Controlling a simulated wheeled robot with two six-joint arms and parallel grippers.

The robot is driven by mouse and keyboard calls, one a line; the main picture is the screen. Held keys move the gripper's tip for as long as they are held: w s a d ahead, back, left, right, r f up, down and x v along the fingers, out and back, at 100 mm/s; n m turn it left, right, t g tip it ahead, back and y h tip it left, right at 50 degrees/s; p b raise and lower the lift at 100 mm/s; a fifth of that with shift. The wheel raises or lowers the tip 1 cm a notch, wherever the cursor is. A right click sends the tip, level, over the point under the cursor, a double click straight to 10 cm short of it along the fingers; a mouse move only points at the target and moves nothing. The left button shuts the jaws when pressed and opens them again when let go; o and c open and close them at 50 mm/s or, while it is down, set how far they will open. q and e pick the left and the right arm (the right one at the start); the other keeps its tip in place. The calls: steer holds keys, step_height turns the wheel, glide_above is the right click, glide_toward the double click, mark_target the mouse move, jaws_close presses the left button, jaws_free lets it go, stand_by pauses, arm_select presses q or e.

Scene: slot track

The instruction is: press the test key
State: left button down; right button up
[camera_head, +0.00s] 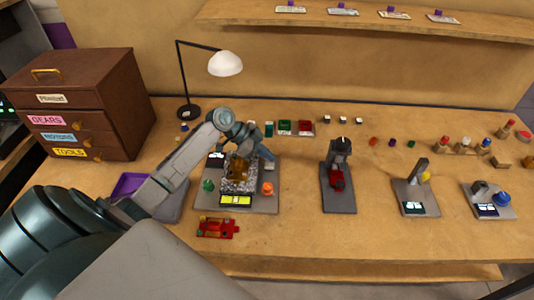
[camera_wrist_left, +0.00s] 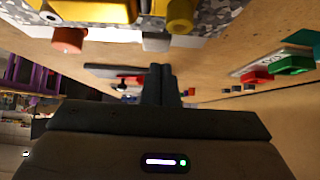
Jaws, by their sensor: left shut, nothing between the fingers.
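A grey test station (camera_head: 205,203) stands left of the table's middle, with a speckled block, yellow-brown parts, a green knob (camera_head: 208,185), an orange knob (camera_head: 268,188) and a yellow panel (camera_head: 236,200). A small pale grey key (camera_head: 270,166) sits at its right side; a pale block in the left wrist view (camera_wrist_left: 155,42) looks like it. No test key label is readable. My left gripper (camera_head: 267,154) is over the station's back right, close to the pale key. Its fingers (camera_wrist_left: 161,75) are shut and empty. I cannot tell whether they touch the key.
A red piece (camera_head: 217,228) lies in front of the station. A lamp (camera_head: 188,112) and red and green trays (camera_head: 305,127) are behind. A dark press-like device (camera_head: 338,190) and two smaller devices (camera_head: 415,200) stand to the right. Drawers (camera_head: 90,100) stand at left.

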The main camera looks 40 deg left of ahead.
arm_select(q)
steer(key=shift+f, duration=0.6)
